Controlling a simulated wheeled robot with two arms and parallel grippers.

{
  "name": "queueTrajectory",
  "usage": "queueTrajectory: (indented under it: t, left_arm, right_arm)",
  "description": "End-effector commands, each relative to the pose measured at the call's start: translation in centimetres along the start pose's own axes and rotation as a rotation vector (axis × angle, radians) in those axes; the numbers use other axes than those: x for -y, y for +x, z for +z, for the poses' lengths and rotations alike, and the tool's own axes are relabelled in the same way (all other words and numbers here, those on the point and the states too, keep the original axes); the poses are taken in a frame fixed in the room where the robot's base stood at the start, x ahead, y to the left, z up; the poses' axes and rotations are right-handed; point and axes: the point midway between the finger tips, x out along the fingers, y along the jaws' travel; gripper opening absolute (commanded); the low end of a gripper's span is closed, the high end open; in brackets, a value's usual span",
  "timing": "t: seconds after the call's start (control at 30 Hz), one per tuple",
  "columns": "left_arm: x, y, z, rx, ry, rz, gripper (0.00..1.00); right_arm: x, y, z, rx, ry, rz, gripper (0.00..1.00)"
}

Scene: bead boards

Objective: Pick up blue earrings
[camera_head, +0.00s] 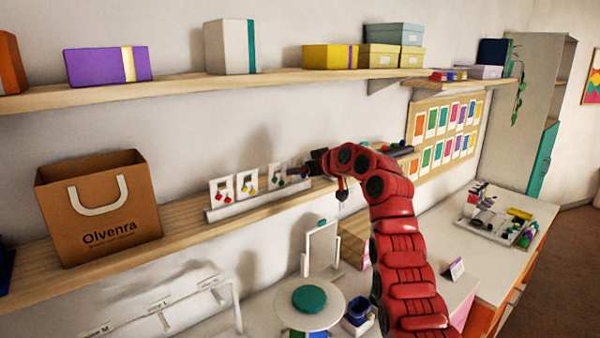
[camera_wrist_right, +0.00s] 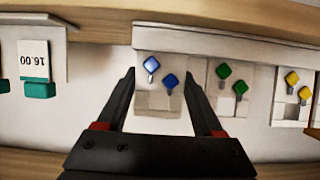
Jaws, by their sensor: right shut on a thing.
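A white card with a pair of blue earrings (camera_wrist_right: 152,65) sits between the fingers of my right gripper (camera_wrist_right: 160,76) in the right wrist view. The gripper is shut on this card's sides. The card is in line with the other cards on the display strip; I cannot tell whether it is lifted. In the head view my right gripper (camera_head: 302,168) is at the right end of the earring row, and the blue earrings are hidden there. My left gripper is not in view.
Green earrings (camera_wrist_right: 223,71) hang beside the blue ones, then yellow earrings (camera_wrist_right: 292,78). Red earrings (camera_head: 224,191) are at the row's left end. A paper bag (camera_head: 100,195) stands left on the same wooden shelf. An upper shelf (camera_head: 180,87) runs above.

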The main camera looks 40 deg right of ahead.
Motion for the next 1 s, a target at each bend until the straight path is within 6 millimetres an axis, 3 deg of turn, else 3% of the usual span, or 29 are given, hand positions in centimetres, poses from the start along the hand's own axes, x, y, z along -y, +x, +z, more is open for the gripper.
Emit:
queueTrajectory:
  t: [0.27,0.63,0.83,0.9,1.0]
  left_arm:
    - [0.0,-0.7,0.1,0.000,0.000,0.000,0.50]
    - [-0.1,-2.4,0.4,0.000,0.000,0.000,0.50]
    - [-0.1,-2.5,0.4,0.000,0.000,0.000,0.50]
    - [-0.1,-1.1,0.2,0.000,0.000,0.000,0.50]
    - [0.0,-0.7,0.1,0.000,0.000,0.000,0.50]
  right_arm:
    - [0.0,-0.3,-0.9,0.001,-0.002,0.000,0.00]
    - [0.1,-1.9,-4.6,-0.002,0.000,0.000,0.00]
    - [0.1,-3.0,-7.2,-0.003,0.000,0.000,0.00]
    - [0.2,-3.4,-8.6,-0.003,0.000,-0.003,0.00]
    - [0.1,-3.7,-9.1,-0.001,0.000,-0.003,0.00]
